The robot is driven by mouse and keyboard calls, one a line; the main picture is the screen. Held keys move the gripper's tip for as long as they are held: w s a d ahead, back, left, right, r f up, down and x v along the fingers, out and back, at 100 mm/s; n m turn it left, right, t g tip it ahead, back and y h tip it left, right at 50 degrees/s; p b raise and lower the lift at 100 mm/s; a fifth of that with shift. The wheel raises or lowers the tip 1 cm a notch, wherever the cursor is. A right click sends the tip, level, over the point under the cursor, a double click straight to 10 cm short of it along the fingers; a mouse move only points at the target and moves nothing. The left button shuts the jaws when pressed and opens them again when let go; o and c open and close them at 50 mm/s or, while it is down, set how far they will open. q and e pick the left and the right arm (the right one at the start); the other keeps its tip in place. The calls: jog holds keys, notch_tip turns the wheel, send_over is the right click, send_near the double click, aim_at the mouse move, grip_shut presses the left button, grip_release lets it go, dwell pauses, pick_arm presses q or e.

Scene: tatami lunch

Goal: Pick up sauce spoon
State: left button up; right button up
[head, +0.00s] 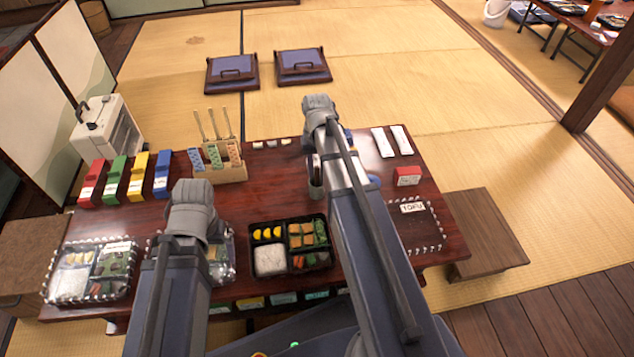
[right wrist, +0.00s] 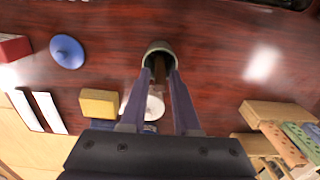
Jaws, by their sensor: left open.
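A small grey-green cup (right wrist: 159,48) stands on the dark red table. A brown piece, likely the sauce spoon (right wrist: 161,66), shows in its dark mouth; its full shape cannot be made out. My right gripper (right wrist: 161,76) is at the cup's near rim, with its fingers apart on either side of the brown piece. In the head view the cup (head: 316,186) is partly hidden behind my right arm, and the right fingers are not clear. My left gripper (head: 192,212) is open above the clear-lidded bento box at the table's front; its fingers are mostly hidden by the wrist.
An open bento (head: 270,262) and a lidded bento (head: 90,270) are along the front edge. A wooden holder (head: 228,172), coloured boxes (head: 137,176), a red box (head: 407,176), white packets (head: 392,141) and a blue round item (right wrist: 67,51) stand around the cup.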

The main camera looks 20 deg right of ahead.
grip_shut()
dwell(0.3)
pick_arm(q)
jog(key=shift+r, duration=0.15)
pick_arm(e)
jog(key=shift+r, duration=0.1)
pick_arm(q)
notch_tip(320, 180, up, 10)
jog(key=p, duration=1)
pick_arm(e)
notch_tip(320, 180, up, 10)
jog(key=shift+f, duration=0.1)
